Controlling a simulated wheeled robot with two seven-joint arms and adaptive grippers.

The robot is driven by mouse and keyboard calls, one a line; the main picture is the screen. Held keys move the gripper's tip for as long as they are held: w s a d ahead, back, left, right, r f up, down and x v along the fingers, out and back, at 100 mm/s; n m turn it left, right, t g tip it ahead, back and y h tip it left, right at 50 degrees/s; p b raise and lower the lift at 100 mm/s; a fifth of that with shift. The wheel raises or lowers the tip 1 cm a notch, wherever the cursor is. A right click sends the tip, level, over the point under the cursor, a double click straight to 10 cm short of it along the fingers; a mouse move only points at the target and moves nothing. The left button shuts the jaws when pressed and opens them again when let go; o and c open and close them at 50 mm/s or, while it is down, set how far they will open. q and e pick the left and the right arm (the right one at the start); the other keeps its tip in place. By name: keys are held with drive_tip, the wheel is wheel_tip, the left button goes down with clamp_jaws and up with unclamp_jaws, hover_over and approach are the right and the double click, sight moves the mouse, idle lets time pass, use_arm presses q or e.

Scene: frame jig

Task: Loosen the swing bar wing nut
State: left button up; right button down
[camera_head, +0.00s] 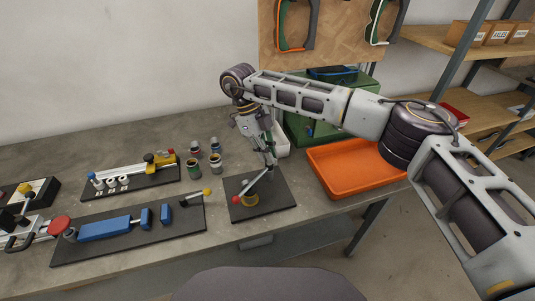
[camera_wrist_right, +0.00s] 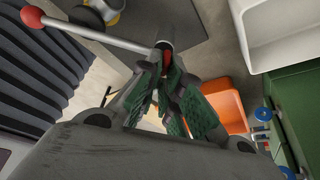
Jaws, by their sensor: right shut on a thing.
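A dark square plate (camera_head: 278,194) carries a yellow round part (camera_head: 250,200) and a slanted metal swing bar (camera_head: 259,183) with a red ball end (camera_head: 237,199). My right gripper (camera_head: 270,167) reaches down over this plate and is shut on the upper end of the bar. In the right wrist view, the green-padded fingers of my right gripper (camera_wrist_right: 166,62) meet at the bar's end. The bar (camera_wrist_right: 95,32) runs left from there to the red ball (camera_wrist_right: 31,16). The fingers partly hide the gripped end, so I cannot make out a wing nut's shape. My left gripper does not show.
An orange tray (camera_head: 361,190) stands right of the plate, with a green box (camera_head: 305,130) behind. A long board with blue blocks (camera_head: 105,228) lies left, and several small pots (camera_head: 194,168) stand behind it.

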drive_tip(key=n+t, duration=0.1)
drive_tip(key=n, duration=0.1)
drive_tip(key=shift+n+b, duration=0.3)
drive_tip(key=shift+n, duration=0.1)
drive_tip(key=shift+s+n+t+h, duration=0.15)
drive_tip(key=shift+n+t+h, duration=0.2)
drive_tip(key=shift+n, duration=0.55)
drive_tip(key=shift+n+t+b, duration=0.25)
drive_tip(key=shift+n+b, duration=0.05)
drive_tip(key=shift+n, duration=0.2)
drive_tip(key=n+t, duration=0.1)
drive_tip(key=n, duration=0.2)
drive_tip(key=shift+s+b, duration=0.15)
drive_tip(key=shift+b, duration=0.25)
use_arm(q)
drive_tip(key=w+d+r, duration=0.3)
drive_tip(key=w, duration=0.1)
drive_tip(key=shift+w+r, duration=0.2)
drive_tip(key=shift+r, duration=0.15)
use_arm(e)
drive_tip(key=shift+n+t, duration=0.5)
drive_tip(key=shift+n, duration=0.5)
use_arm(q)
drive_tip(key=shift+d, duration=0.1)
use_arm(e)
drive_tip(key=c, duration=1.6)
unclamp_jaws()
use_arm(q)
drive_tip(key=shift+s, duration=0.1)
